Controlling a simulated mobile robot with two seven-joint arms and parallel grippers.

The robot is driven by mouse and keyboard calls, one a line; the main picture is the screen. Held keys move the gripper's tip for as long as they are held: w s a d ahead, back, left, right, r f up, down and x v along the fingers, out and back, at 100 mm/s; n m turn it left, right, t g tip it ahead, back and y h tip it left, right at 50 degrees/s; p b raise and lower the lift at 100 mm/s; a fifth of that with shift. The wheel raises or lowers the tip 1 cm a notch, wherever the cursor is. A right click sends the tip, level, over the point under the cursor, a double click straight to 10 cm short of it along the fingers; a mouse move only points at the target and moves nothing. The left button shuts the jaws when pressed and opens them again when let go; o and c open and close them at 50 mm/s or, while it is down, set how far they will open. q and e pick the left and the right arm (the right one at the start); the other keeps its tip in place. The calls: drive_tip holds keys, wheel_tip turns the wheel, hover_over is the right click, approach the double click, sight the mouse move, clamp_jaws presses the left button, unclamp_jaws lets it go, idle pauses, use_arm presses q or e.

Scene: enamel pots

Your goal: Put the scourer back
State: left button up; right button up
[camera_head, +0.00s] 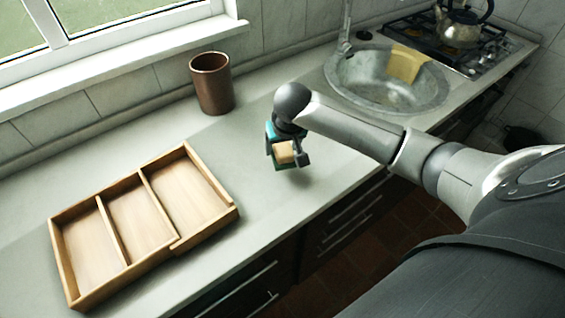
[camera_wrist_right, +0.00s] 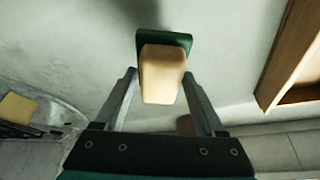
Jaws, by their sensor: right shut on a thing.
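The scourer (camera_head: 284,152) is a small block, pale yellow with a green side. My right gripper (camera_head: 289,160) is shut on it and holds it over the worktop, right of the wooden tray (camera_head: 122,273). In the right wrist view the scourer (camera_wrist_right: 163,75) sits between the two fingers, its green part at the far end. The tray has three compartments, all bare. Its edge also shows at the right of the right wrist view (camera_wrist_right: 290,50). My left gripper is not in view.
A brown cup (camera_head: 211,84) stands behind the tray near the wall. A metal sink (camera_head: 375,95) with a yellow cloth (camera_head: 405,63) on its rim lies at the back right. A kettle (camera_head: 460,27) stands on the hob. The worktop between tray and sink is clear.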

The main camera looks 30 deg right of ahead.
sight(285, 152)
drive_tip(key=shift+f+b, duration=0.5)
drive_tip(key=shift+f, duration=2.25)
drive_tip(key=shift+f, duration=0.1)
drive_tip(key=o, duration=1.2)
drive_tip(key=shift+c, duration=0.2)
drive_tip(key=p+v, duration=0.3)
drive_tip(key=v, duration=0.9)
